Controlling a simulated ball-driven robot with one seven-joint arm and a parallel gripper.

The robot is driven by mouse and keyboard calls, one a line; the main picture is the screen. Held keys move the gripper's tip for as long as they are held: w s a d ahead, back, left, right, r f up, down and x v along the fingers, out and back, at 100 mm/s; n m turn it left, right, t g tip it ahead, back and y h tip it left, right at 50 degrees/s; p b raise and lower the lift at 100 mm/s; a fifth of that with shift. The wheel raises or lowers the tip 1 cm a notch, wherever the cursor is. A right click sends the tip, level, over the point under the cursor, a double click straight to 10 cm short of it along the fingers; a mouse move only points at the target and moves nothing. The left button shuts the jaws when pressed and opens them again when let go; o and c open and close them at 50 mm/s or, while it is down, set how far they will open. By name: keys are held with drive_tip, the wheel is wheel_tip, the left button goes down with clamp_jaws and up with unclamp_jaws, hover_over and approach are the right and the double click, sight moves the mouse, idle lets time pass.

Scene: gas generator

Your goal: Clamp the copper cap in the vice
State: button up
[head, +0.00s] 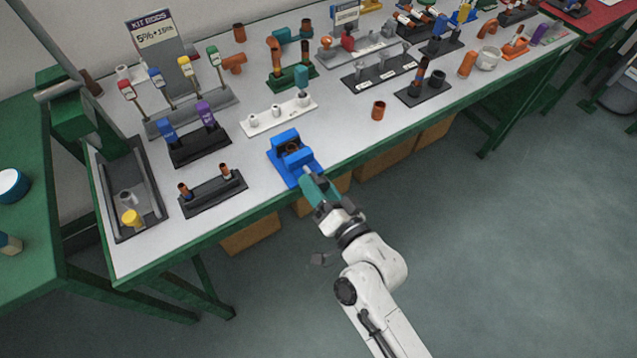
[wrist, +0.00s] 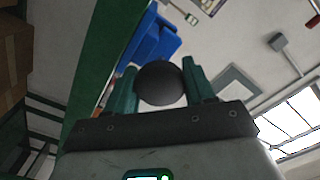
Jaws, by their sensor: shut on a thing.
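The blue vice (head: 284,139) stands near the front edge of the bench, and it also shows in the wrist view (wrist: 152,42). A copper-brown round piece (head: 292,149), which looks like the copper cap, sits between the vice jaws. I cannot tell whether the jaws touch it. My gripper (head: 308,178), with teal fingers, is at the front end of the vice. In the wrist view the fingers are shut on a dark round knob (wrist: 161,83), which appears to be the vice's handle. The knob is hidden in the head view.
A separate copper piece (head: 378,110) stands on the bench to the right. A white rack (head: 278,117) is behind the vice, and a dark rack (head: 212,193) with copper pieces is to its left. The green bench edge (head: 240,212) runs below my gripper. The floor in front is clear.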

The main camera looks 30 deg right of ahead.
idle(0.4)
drive_tip(key=o, duration=1)
drive_tip(key=s+b, duration=0.2)
drive_tip(key=s, duration=0.8)
drive_tip(key=shift+s, duration=0.4)
